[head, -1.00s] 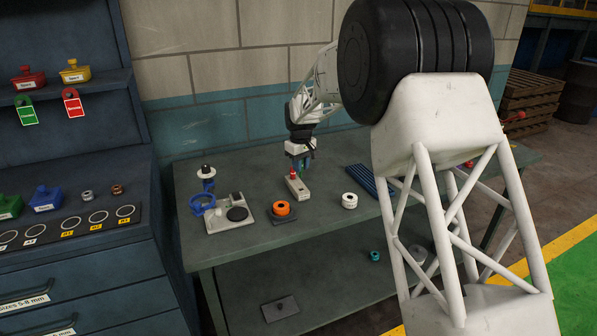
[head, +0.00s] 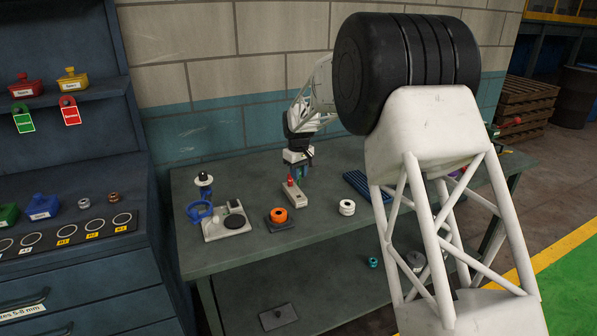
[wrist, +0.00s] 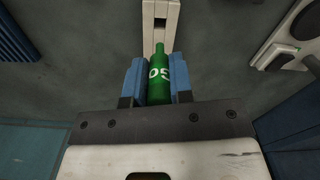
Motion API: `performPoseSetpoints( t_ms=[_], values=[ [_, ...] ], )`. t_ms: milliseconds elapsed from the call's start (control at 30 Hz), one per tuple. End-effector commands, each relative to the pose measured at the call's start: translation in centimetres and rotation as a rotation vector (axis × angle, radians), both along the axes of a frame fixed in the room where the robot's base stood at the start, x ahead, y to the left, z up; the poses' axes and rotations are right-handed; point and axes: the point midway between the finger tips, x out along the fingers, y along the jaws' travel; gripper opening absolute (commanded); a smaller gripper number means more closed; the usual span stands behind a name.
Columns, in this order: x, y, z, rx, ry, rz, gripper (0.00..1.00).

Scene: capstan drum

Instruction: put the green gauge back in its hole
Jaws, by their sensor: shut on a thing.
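The green gauge (wrist: 159,78) is a small green cylinder with a narrower tip and white digits. It sits between the two blue fingers of my gripper (wrist: 160,80) in the wrist view, shut on it. In the head view my gripper (head: 298,170) points down over the bench, just behind a beige block (head: 293,196) with a red knob; the gauge is not clearly visible there. In the wrist view the gauge's tip overlaps the near end of the beige block (wrist: 161,14). I cannot tell whether they touch. No empty gauge hole can be made out.
A tool cabinet (head: 75,275) stands at left.

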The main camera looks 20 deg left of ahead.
Motion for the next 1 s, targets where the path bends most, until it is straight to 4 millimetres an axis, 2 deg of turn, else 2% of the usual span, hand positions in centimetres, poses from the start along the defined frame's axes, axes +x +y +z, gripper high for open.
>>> performPoseSetpoints(
  t_ms=[500, 1000],
  values=[
    [0.0, 0.0, -2.2, -0.001, 0.0, 0.0, 0.0],
    [0.0, 0.0, -2.4, 0.0, 0.0, 0.0, 0.0]
  ],
)
